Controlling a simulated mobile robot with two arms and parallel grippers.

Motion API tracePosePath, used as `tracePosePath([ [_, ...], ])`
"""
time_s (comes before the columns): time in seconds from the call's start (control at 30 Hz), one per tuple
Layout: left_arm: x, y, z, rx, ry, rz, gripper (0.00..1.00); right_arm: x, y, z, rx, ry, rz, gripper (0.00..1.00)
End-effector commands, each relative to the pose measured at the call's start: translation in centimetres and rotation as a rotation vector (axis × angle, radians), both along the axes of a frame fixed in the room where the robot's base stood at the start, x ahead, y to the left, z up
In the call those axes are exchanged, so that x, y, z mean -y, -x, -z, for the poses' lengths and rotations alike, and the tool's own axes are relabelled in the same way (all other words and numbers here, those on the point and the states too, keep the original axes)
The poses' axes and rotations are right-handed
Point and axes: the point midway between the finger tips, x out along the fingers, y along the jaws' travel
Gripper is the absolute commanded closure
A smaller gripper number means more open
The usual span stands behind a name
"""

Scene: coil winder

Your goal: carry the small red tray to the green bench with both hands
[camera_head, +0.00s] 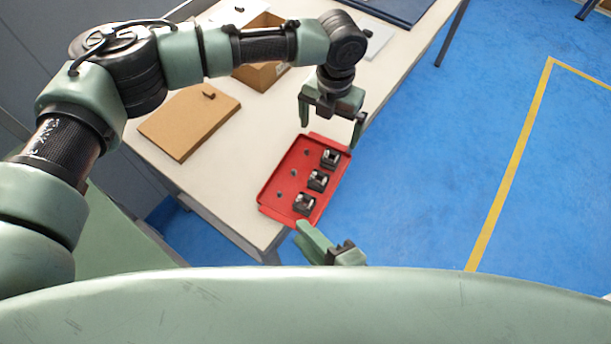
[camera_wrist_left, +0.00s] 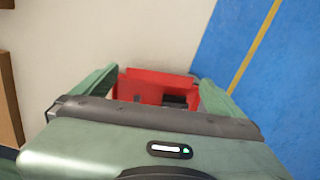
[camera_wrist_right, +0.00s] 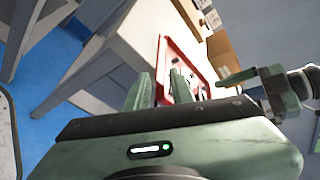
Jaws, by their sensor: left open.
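The small red tray (camera_head: 275,190) lies on the cream table at its right edge, beside the blue floor. It holds three dark blocks with metallic tops (camera_head: 317,180) in a row and several small dark pieces (camera_head: 293,172). My left gripper (camera_head: 331,128) is open above the tray's far end; its wrist view shows the red end (camera_wrist_left: 150,82) between the spread fingers. My right gripper (camera_head: 322,240) is at the near end, partly hidden by my body. Its wrist view shows a narrower gap between its fingers (camera_wrist_right: 163,82), with the tray (camera_wrist_right: 163,52) beyond. I cannot identify the green bench.
On the cream table (camera_head: 215,200) are a brown board (camera_head: 188,122), an open cardboard box (camera_head: 262,75) and a dark blue flat item (camera_head: 395,8). Blue floor (camera_head: 420,170) with a yellow line (camera_head: 508,170) lies clear to the right.

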Motion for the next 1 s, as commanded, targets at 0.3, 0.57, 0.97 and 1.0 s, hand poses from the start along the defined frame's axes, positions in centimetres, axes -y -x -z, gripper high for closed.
tracePosePath([
  [0.3, 0.0, 0.0, 2.5, 0.000, 0.000, 0.001, 0.00, -1.4, -1.8, 0.9, 0.000, -0.001, -0.001, 0.77],
  [0.57, 0.0, 0.0, 2.5, 0.000, 0.001, 0.001, 0.03, -1.4, -1.8, 0.9, 0.000, 0.000, 0.000, 0.79],
  [0.97, 0.0, 0.0, 2.4, 0.000, 0.001, 0.000, 0.61, -1.4, -1.8, 0.9, 0.000, -0.001, -0.001, 1.00],
  [1.0, 0.0, 0.0, 2.4, 0.000, 0.001, 0.001, 0.61, -1.4, -1.8, 0.8, 0.000, -0.001, -0.001, 1.00],
])
